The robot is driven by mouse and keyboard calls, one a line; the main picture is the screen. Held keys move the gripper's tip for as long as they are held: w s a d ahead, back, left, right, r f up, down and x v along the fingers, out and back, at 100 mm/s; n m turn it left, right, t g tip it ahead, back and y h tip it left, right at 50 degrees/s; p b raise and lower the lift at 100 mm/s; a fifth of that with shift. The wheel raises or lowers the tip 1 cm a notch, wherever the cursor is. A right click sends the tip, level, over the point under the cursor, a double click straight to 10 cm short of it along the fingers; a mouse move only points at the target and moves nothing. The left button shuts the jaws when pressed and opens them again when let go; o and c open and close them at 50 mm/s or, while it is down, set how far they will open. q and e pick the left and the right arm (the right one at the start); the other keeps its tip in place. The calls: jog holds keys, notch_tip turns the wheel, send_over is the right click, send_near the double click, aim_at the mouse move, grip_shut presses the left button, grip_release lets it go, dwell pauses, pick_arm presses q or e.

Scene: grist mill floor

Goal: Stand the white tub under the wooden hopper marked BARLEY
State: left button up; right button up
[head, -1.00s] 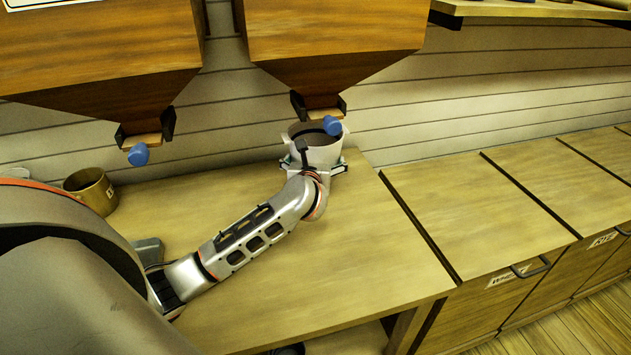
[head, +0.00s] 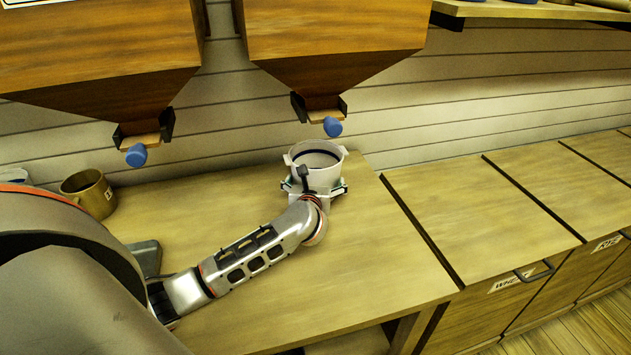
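The white tub (head: 316,157) is upright, open at the top, near the back right of the wooden bench. My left gripper (head: 316,188) has a finger on each side of its lower part and is shut on it. The finger hides the tub's base, so I cannot tell whether it touches the bench. Two wooden hoppers hang above: a left hopper (head: 100,45) and a right hopper (head: 330,40), each with a blue-knobbed spout. The tub is below the right hopper's spout (head: 325,115). No hopper name is readable; a sign at the top left is cut off. My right gripper is out of view.
A brass-coloured mug (head: 90,194) stands at the bench's back left, with a white thing partly seen beside it. The bench top (head: 370,265) is bare at the right. Lidded bins (head: 500,205) adjoin it. A shelf (head: 530,10) is at the upper right.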

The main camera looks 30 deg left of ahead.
pick_arm(q)
jog(key=shift+r, duration=0.1)
jog(key=shift+r, duration=0.15)
jog(key=shift+s+d+r+p, duration=0.15)
jog(key=shift+s+p, duration=0.05)
jog(key=shift+p, duration=0.2)
jog(key=p+v, duration=0.6)
jog(key=v, duration=0.5)
jog(key=shift+s, duration=0.2)
jog(key=shift+d, duration=0.15)
